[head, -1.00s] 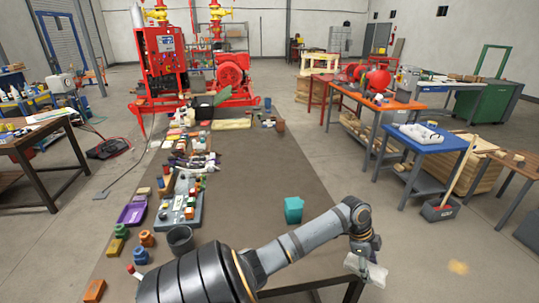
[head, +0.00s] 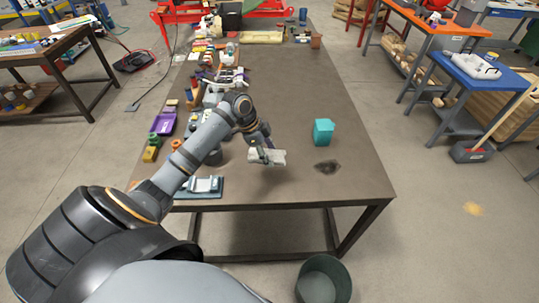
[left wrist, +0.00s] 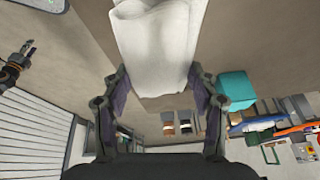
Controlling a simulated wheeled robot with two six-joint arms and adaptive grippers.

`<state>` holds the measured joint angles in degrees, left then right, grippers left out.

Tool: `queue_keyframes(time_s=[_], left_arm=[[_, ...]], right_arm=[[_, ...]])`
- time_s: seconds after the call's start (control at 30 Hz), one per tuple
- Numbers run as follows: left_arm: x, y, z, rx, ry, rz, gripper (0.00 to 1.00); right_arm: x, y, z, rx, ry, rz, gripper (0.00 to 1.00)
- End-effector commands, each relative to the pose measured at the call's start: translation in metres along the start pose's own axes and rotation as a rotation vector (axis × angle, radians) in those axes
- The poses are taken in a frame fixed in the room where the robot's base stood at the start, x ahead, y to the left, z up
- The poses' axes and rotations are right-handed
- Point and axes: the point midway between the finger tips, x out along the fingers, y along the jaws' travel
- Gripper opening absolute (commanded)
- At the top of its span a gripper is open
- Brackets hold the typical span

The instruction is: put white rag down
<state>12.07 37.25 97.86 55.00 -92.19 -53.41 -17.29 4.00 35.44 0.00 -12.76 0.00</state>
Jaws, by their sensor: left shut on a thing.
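The white rag (head: 266,156) hangs from my left gripper (head: 258,145) over the near part of the brown table (head: 285,185). In the left wrist view the rag (left wrist: 155,45) is pinched between the two fingers of my left gripper (left wrist: 157,92) and sticks out past them. A dark shadow lies under the rag in the head view; I cannot tell whether its lower edge touches the table. What looks like my right gripper (left wrist: 18,65) shows small at the left of the left wrist view, its jaws unclear.
A teal block (head: 323,132) and a dark stain (head: 327,167) are right of the rag. A grey-green bin (head: 323,280) stands on the floor. The table's middle is clear.

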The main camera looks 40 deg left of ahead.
Motion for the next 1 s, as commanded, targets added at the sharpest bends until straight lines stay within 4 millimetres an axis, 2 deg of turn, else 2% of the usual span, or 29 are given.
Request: queue_keyframes(time_s=[0.03, 0.13, 0.2, 0.27, 0.4, 0.53, 0.67, 0.8, 1.0], left_arm=[[-0.002, 0.01, 0.004, 0.036, -0.006, 0.006, 0.34], [-0.018, 0.043, -0.002, 0.113, -0.005, 0.043, 0.34], [-0.025, 0.069, -0.005, 0.165, -0.004, 0.069, 0.34], [-0.029, 0.086, -0.009, 0.198, 0.0, 0.085, 0.34], [-0.034, 0.105, -0.013, 0.232, 0.009, 0.102, 0.34], [-0.035, 0.108, -0.015, 0.236, 0.014, 0.103, 0.34], [-0.031, 0.101, -0.018, 0.235, 0.023, 0.098, 0.34], [-0.019, 0.089, -0.025, 0.233, 0.029, 0.104, 0.34], [0.007, 0.053, -0.039, 0.231, 0.027, 0.106, 0.34]], right_arm=[[0.02, 0.002, 0.008, -0.002, -0.009, 0.004, 0.4], [0.036, 0.005, 0.013, -0.004, -0.015, 0.009, 0.4], [0.044, 0.006, 0.012, -0.005, -0.012, 0.011, 0.4], [0.048, 0.006, 0.01, -0.005, -0.008, 0.011, 0.4], [0.049, 0.006, 0.003, -0.005, 0.004, 0.011, 0.4], [0.049, 0.006, 0.0, -0.005, 0.01, 0.011, 0.4], [0.049, 0.006, 0.0, -0.005, 0.01, 0.011, 0.4], [0.051, 0.006, 0.0, -0.005, 0.01, 0.011, 0.4], [0.046, 0.005, 0.0, -0.004, 0.008, 0.01, 0.4]])
